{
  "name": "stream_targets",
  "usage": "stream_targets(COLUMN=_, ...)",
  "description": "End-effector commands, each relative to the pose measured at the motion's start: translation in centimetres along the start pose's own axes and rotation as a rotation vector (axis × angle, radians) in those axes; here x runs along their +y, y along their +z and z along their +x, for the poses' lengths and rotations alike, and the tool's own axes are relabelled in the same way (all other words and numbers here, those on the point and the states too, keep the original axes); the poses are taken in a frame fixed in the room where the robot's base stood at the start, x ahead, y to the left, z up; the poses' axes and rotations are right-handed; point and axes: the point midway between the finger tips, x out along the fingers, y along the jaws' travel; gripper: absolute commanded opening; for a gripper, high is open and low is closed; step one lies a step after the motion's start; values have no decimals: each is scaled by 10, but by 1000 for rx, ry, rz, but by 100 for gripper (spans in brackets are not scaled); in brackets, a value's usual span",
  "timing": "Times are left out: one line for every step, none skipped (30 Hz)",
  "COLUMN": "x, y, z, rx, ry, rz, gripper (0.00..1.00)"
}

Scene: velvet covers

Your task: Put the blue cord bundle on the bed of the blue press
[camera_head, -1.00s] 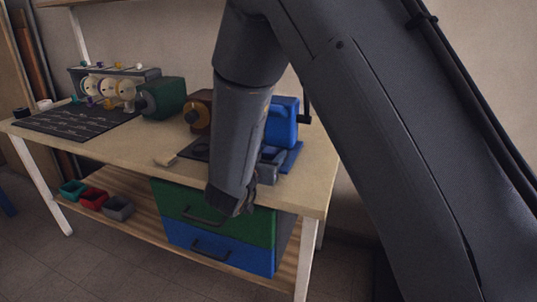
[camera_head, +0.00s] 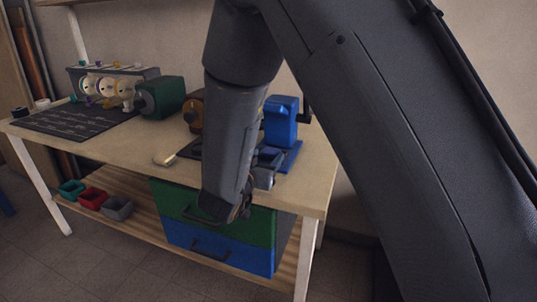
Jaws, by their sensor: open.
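The blue press (camera_head: 281,122) stands near the right end of the workbench, on a flat blue base (camera_head: 291,158). My forearm and wrist cross in front of it and hide part of its lower left side. My gripper (camera_head: 228,212) points down at the bench's front edge, before the green drawer, apart from the press's upright body. It is open; its fingertips are small and dark, and I make out nothing between them. I cannot pick out the blue cord bundle; it may be hidden behind my arm.
A dark green machine (camera_head: 160,97) and a brown one (camera_head: 194,112) stand left of the press. A rack of spools (camera_head: 108,88) and a black mat (camera_head: 70,121) are farther left. A small pale object (camera_head: 165,159) lies near the front edge. Green (camera_head: 255,224) and blue (camera_head: 240,254) drawers sit below.

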Motion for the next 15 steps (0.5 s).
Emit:
stream_targets(x=0, y=1, z=-16, rx=-2, ry=-1, rz=-6, gripper=72)
stream_targets(x=0, y=1, z=-23, rx=-2, ry=-1, rz=-6, gripper=72)
stream_targets(x=0, y=0, z=-32, rx=-2, ry=-2, rz=-5, gripper=72)
stream_targets(x=0, y=0, z=-38, rx=0, ry=-2, rz=-5, gripper=72)
stream_targets(x=0, y=0, z=-44, rx=1, ry=-2, rz=-5, gripper=72)
stream_targets(x=0, y=-1, z=-52, rx=2, ry=-1, rz=-3, gripper=72)
stream_targets(x=0, y=-2, z=-57, rx=2, ry=-1, rz=-2, gripper=72)
stream_targets(x=1, y=-2, z=-63, rx=2, ry=0, rz=-2, gripper=72)
stream_targets(x=1, y=-2, z=-69, rx=3, ry=0, rz=-3, gripper=72)
stream_targets(x=1, y=-2, z=-74, rx=3, ry=0, rz=-2, gripper=72)
stream_targets(x=1, y=-2, z=-78, rx=4, ry=1, rz=-1, gripper=72)
stream_targets(x=0, y=-3, z=-83, rx=5, ry=1, rz=-1, gripper=72)
stream_targets(x=0, y=-3, z=-86, rx=5, ry=0, rz=0, gripper=72)
stream_targets(x=0, y=-3, z=-89, rx=5, ry=1, rz=0, gripper=72)
stream_targets(x=1, y=-3, z=-92, rx=5, ry=2, rz=0, gripper=72)
